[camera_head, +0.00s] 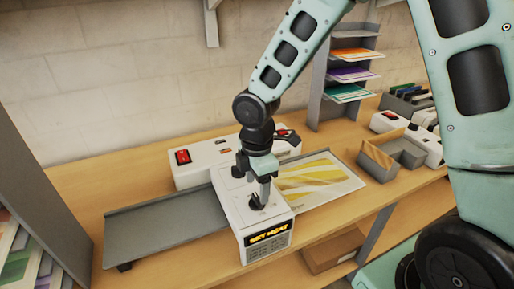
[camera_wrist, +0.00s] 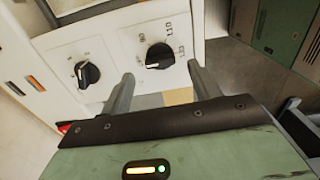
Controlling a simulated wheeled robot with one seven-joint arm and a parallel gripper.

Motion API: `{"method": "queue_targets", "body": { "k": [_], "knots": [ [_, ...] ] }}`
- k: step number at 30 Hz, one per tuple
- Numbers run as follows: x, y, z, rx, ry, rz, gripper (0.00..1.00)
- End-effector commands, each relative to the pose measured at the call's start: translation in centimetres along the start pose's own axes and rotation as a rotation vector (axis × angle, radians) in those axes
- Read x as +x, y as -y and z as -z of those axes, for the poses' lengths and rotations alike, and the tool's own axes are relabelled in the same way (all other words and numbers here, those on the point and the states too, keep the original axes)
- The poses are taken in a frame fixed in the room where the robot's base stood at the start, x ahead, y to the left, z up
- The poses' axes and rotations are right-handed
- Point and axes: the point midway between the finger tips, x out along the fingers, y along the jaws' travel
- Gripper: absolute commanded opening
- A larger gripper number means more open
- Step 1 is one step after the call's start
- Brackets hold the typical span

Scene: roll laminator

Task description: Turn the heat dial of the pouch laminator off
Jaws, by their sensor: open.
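My gripper (camera_head: 262,194) is over the panel, pointing down. In the wrist view my gripper's fingers (camera_wrist: 160,74) are open, one to each side of the numbered dial, apparently clear of it.
A grey tray (camera_head: 150,232) extends left of the laminator. A sheet with a yellow pattern (camera_head: 318,178) lies to the right. A white unit with a red switch (camera_head: 183,157) is behind. A divided box (camera_head: 393,158) and a paper rack (camera_head: 318,80) stand further right.

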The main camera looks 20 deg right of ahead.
Motion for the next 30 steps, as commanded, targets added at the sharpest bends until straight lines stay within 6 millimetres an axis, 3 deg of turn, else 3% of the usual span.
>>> {"method": "queue_targets", "body": {
  "k": [9,15,21,30],
  "knots": [
    [-7.7,-0.2,-0.1,0.003,0.000,-0.009,0.62],
    [-11.5,-0.1,0.0,0.001,-0.001,-0.006,0.62],
    [-13.6,-0.1,0.0,0.000,0.000,-0.003,0.62],
    [-14.0,0.0,0.0,0.000,0.000,0.000,0.62]
  ]
}}
